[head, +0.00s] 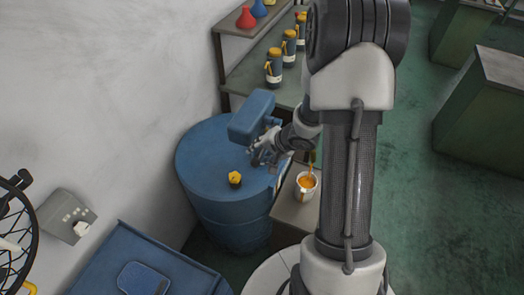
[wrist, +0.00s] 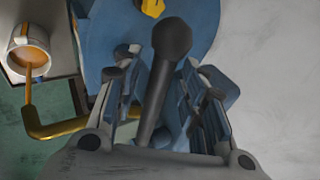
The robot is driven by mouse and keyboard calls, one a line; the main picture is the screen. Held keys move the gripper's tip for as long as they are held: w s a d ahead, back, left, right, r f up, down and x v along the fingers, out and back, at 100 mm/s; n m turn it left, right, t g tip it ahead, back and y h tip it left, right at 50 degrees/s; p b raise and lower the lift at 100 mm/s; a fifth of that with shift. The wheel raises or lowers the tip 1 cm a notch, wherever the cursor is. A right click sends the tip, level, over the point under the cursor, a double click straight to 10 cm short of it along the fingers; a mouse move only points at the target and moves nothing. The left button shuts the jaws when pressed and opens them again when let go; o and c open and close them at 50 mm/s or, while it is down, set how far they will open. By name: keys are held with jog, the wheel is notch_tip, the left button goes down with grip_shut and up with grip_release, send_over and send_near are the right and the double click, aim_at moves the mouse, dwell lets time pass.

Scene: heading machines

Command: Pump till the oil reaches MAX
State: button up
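A white jug (head: 305,185) with orange oil in it stands beside the drum; it also shows in the wrist view (wrist: 17,48). A stream of oil falls into it from a brass spout (wrist: 55,128). A MAX mark is not legible, so the level against it cannot be told. The blue pump body (head: 252,115) stands on the blue drum (head: 228,205). My gripper (head: 265,150) is at the pump. In the wrist view, its fingers (wrist: 162,85) stand on both sides of the dark pump handle (wrist: 172,40), with visible gaps beside the shaft.
A yellow cap (head: 235,178) sits on the drum top. The jug stands on a low stand (head: 290,212). Behind are a shelf (head: 235,75) with several dark bottles and a wall. A blue cabinet (head: 150,260) is at front left.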

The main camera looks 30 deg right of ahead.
jog(key=v, duration=1.2)
dwell(0.5)
notch_tip(320, 180, up, 6)
jog(key=d+n+t+h+b, duration=0.2)
jog(key=n+h+b, duration=0.2)
jog(key=h+b, duration=0.4)
jog(key=s+a+f+n+g+y+b, duration=0.2)
jog(key=s+a+f+n+b, duration=0.1)
jog(key=s+a, duration=0.5)
jog(key=s+a+f+n+g+y+b, duration=0.2)
jog(key=s+a+b, duration=0.4)
jog(key=s+a, duration=0.3)
jog(key=shift+s+f+n+y, duration=0.45)
jog(key=shift+f+n+y, duration=0.4)
jog(key=shift+n, duration=0.25)
jog(key=shift+d, duration=0.1)
jog(key=shift+c, duration=0.5)
